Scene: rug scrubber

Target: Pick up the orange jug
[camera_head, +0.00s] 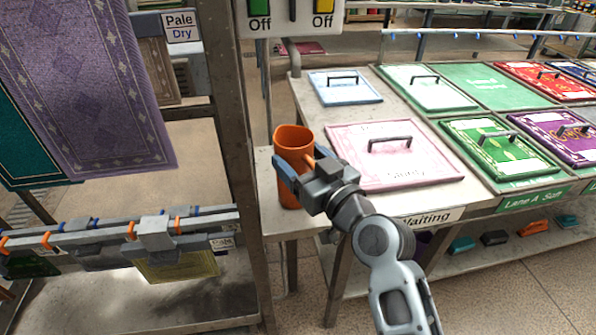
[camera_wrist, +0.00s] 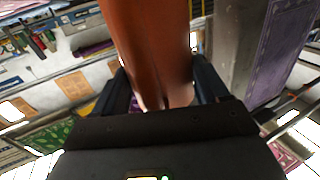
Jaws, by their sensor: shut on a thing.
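The orange jug (camera_head: 294,142) is an open-topped orange vessel over the small grey side table in the head view. In the wrist view the jug (camera_wrist: 148,45) fills the upper middle, between the two dark fingers of my gripper (camera_wrist: 165,95). The gripper is shut on the jug. The jug looks upright in the head view. Its lower part is partly hidden by my gripper, and I cannot tell whether its base touches the table.
The side table (camera_head: 282,226) adjoins a long table with a pink handled panel (camera_head: 395,165) right of the jug. A grey post (camera_head: 228,120) stands close on the left, with hanging rugs (camera_head: 100,80) beyond. A switch box (camera_head: 290,15) is above.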

